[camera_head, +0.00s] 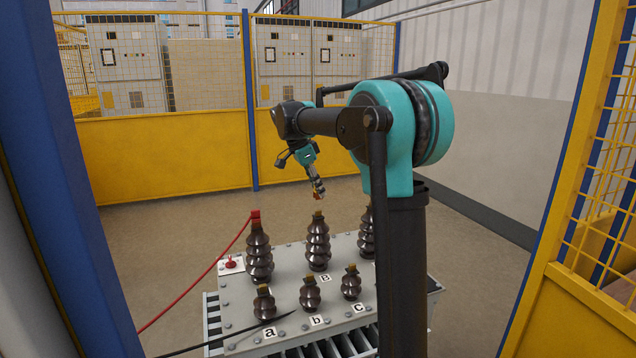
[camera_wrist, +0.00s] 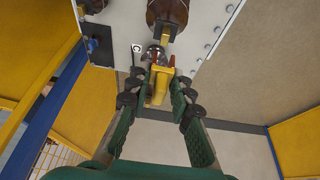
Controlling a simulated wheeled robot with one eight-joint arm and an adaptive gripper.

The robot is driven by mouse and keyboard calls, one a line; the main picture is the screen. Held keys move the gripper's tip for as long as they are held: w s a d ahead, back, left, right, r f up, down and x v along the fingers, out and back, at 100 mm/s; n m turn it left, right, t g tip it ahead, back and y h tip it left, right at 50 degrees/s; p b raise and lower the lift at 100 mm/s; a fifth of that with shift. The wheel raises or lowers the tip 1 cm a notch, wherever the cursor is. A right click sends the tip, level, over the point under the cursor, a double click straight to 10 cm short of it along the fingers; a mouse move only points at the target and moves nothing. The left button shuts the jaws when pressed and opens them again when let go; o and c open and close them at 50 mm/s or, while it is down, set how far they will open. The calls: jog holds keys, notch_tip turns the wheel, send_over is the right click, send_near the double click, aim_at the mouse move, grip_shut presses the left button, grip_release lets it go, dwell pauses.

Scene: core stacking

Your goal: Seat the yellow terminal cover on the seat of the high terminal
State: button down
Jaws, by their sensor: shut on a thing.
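The yellow terminal cover (camera_wrist: 159,88) is held between the green fingers of my gripper (camera_wrist: 160,80) in the wrist view. In the head view my gripper (camera_head: 318,195) points down above the middle tall brown insulator (camera_head: 318,247), with a visible gap over its brass-coloured top. The cover is only a tiny orange-yellow spot at the fingertips there. In the wrist view a brown and metallic part (camera_wrist: 154,55) shows just beyond the cover and is partly hidden by it. I cannot tell whether they touch. The seat itself is not clear.
Other tall insulators stand left (camera_head: 258,252) and right (camera_head: 367,232); the left one has a red cap (camera_head: 255,214) and red cable (camera_head: 205,272). Several short insulators stand in front, near labels a, b, c, on the grey box top (camera_head: 235,300). Yellow fencing (camera_head: 160,160) surrounds the area.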

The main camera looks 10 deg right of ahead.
jog(key=shift+f, duration=1.4)
jog(key=shift+f, duration=1.7)
dwell(0.3)
jog(key=c, duration=1.3)
grip_release()
jog(key=v, duration=1.2)
jog(key=shift+d+r, duration=0.1)
